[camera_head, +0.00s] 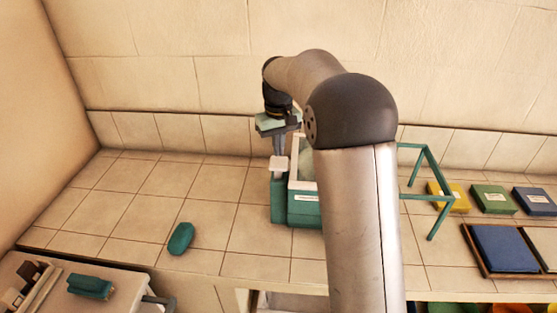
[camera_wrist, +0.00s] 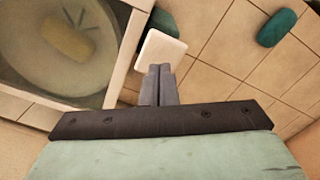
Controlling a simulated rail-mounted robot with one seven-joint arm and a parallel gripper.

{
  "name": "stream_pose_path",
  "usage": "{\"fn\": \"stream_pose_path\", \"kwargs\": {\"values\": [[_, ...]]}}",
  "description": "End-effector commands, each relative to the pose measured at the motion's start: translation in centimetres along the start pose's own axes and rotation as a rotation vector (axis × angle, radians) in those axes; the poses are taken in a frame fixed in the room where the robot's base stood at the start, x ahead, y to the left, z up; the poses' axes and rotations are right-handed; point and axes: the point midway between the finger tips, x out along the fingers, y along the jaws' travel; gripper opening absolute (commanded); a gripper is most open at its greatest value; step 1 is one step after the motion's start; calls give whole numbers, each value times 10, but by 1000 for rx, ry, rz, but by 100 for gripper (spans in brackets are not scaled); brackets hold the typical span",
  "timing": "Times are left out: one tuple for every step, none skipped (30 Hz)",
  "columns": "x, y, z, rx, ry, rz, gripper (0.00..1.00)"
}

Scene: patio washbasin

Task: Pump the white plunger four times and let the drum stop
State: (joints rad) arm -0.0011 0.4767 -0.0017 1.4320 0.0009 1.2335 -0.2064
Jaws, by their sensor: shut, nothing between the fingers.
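The white plunger (camera_head: 278,164) has a square white top and stands at the left side of a teal washer box (camera_head: 304,217). In the wrist view the plunger top (camera_wrist: 161,48) is just beyond my fingertips. My gripper (camera_head: 279,153) is shut and empty, pointing down over the plunger; its closed fingers (camera_wrist: 158,70) overlap the near edge of the top. I cannot tell whether they touch it. The round drum (camera_wrist: 103,68) shows beside the plunger at the left, with a yellow thing (camera_wrist: 68,40) in it. My arm hides much of the box in the head view.
A teal oblong block (camera_head: 180,239) lies on the tiled counter at the left, with clear tiles around it. A teal frame (camera_head: 428,190) stands right of my arm. Yellow (camera_head: 455,197), green (camera_head: 493,199) and blue (camera_head: 535,201) folded pieces and a wooden tray (camera_head: 476,262) lie farther right.

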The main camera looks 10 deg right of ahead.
Motion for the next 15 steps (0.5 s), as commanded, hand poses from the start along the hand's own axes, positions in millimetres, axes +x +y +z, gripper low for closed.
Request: {"fn": "stream_pose_path", "kwargs": {"values": [[-10,0,0,0,1,0,0],[-13,0,0,0,1,0,0],[-17,0,0,0,1,0,0],[-19,0,0,0,2,0,0],[-21,0,0,0,3,1,0],[-25,0,-1,0,3,1,0],[-28,0,0,0,3,1,0],[-31,0,0,0,2,1,0],[-35,0,0,0,1,0,0],[-37,0,0,0,2,1,0],[-39,0,-1,0,3,1,0],[-43,0,-1,0,3,1,0],[-46,0,0,0,3,1,0],[-48,0,0,0,2,1,0],[-50,0,0,0,2,1,0]]}}
